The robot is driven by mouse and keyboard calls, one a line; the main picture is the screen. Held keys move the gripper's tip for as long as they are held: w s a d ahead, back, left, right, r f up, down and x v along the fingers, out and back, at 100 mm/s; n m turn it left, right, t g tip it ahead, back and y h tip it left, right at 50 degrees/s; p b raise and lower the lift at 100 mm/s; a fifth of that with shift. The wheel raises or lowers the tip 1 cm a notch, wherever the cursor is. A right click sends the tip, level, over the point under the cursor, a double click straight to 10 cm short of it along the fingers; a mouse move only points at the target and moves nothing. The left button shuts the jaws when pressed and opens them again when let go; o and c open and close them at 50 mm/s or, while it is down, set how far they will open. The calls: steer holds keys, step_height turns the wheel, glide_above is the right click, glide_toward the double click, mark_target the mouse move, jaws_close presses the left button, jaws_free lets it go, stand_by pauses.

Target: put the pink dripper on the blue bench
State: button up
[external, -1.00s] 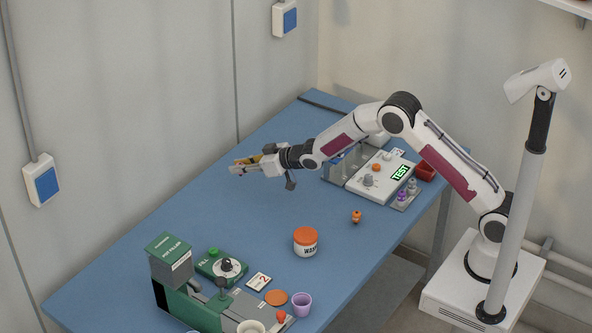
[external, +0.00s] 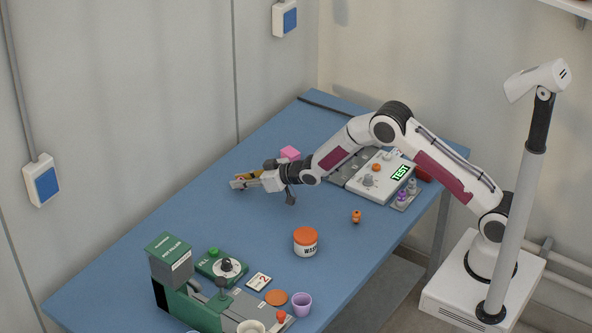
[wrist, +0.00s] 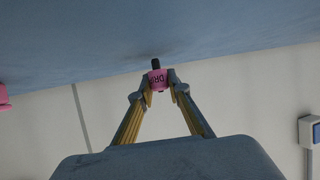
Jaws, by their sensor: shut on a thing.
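The pink dripper (wrist: 158,80) has dark lettering and a black tip, and shows between my fingertips in the wrist view. My gripper (wrist: 160,88) is shut on it. In the external view my gripper (external: 238,184) is low over the far left part of the blue bench (external: 210,215); the dripper can hardly be made out there. In the wrist view the bench surface (wrist: 70,40) fills the top, with the black tip towards it. I cannot tell whether the dripper touches the bench.
A pink block (external: 290,153) stands on the bench behind my wrist. A white jar with an orange lid (external: 305,242), a green pot filler (external: 180,280) and a white test panel (external: 380,175) stand further off. The bench around my gripper is clear.

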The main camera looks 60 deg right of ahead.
steer(key=shift+f, duration=0.25)
steer(key=shift+f, duration=0.15)
steer(key=o, duration=0.8)
steer(key=shift+s+r, duration=0.35)
steer(key=shift+v, duration=5.6)
steer(key=shift+d, duration=0.1)
